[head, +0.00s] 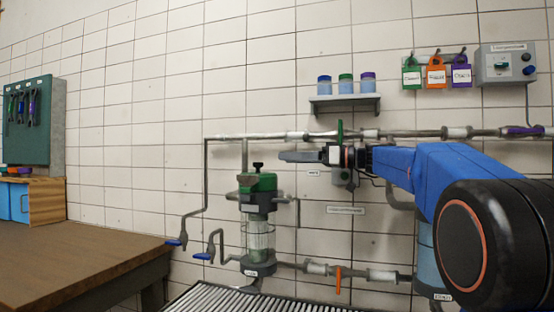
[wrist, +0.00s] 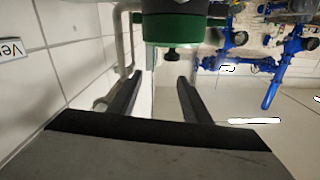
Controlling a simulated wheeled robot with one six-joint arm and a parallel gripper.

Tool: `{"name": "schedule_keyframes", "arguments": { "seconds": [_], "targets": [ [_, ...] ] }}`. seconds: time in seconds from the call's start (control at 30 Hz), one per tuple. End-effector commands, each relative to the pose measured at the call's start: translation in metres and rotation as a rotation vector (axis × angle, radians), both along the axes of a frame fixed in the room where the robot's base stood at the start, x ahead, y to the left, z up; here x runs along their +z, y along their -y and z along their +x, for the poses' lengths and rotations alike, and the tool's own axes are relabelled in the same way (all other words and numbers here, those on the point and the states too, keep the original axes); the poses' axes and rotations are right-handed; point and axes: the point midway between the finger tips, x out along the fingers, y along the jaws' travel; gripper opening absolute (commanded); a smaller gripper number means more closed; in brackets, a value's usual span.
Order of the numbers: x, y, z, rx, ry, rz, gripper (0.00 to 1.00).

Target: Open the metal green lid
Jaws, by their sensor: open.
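The green lid (head: 258,183) sits on top of an upright, clear-sided filter housing (head: 258,236) by the tiled wall, with a black knob (head: 258,167) above it. In the wrist view the lid (wrist: 175,30) is at the top, appearing upside down, with its knob (wrist: 171,54) pointing down. My gripper (head: 284,156) points left in the head view, a little above and right of the lid. Its two fingers also show in the wrist view (wrist: 160,79), apart, with nothing between them. The knob lies beyond the fingers, not touching them.
A grey pipe (head: 270,136) runs along the wall behind my gripper. Two blue-handled valves (head: 202,256) are left of the housing. A shelf (head: 344,98) with three jars hangs above. A wooden table (head: 80,245) stands at left; a floor grate (head: 240,300) lies below.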

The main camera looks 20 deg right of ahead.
Motion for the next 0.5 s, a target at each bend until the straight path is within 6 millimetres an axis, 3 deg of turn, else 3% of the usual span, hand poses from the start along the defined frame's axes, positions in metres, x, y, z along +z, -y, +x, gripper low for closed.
{"name": "schedule_keyframes", "arguments": {
  "seconds": [0.2,0.5],
  "targets": [
    [0.0,0.021,-0.015,-0.002,0.0,0.0,0.44],
    [0.0,0.028,-0.021,0.001,0.0,0.0,0.44]
  ]
}}
